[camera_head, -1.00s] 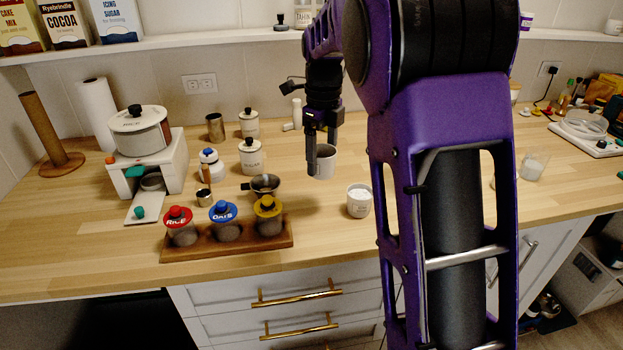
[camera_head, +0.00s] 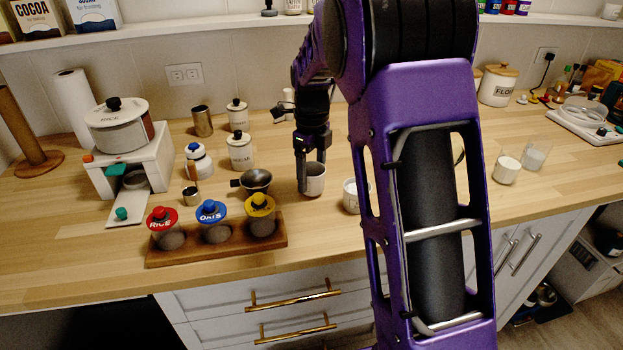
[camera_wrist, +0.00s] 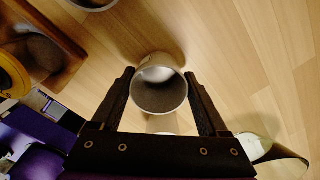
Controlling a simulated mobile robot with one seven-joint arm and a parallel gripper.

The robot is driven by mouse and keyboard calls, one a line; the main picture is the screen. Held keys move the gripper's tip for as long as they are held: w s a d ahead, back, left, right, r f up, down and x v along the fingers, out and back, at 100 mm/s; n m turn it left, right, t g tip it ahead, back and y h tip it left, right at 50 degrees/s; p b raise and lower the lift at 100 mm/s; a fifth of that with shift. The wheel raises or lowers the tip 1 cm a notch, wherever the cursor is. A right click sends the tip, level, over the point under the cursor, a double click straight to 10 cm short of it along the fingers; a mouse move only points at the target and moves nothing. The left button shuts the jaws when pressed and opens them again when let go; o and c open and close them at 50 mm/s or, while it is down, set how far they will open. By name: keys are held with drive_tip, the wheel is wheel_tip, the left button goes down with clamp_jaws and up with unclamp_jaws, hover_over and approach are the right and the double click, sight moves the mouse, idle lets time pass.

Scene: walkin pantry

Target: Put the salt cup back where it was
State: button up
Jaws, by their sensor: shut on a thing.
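My gripper (camera_head: 310,178) is shut on a pale cup (camera_head: 315,183), over the middle of the counter. In the wrist view my gripper (camera_wrist: 165,100) has one finger on each side of this cup (camera_wrist: 160,72), whose open mouth and grey inside face the camera. I see no salt label on it, and cannot tell whether its base touches the wood. A white cup with white contents (camera_head: 350,196) stands just to its right, partly hidden by my arm. Another white cup with pale contents (camera_head: 507,170) stands far right beside a clear glass (camera_head: 535,155).
A small dark-mouthed pan (camera_head: 257,180) is close to the left of the held cup. A wooden rack (camera_head: 217,250) with lidded jars is at the front left. The sugar canister (camera_head: 239,153) stands behind. Bare wood lies in front of the held cup.

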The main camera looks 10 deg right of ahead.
drive_tip(key=shift+f, duration=0.4)
drive_tip(key=shift+f, duration=0.1)
drive_tip(key=o, duration=1.3)
drive_tip(key=shift+o, duration=0.2)
wheel_tip(320, 180, up, 12)
drive_tip(key=p, duration=0.2)
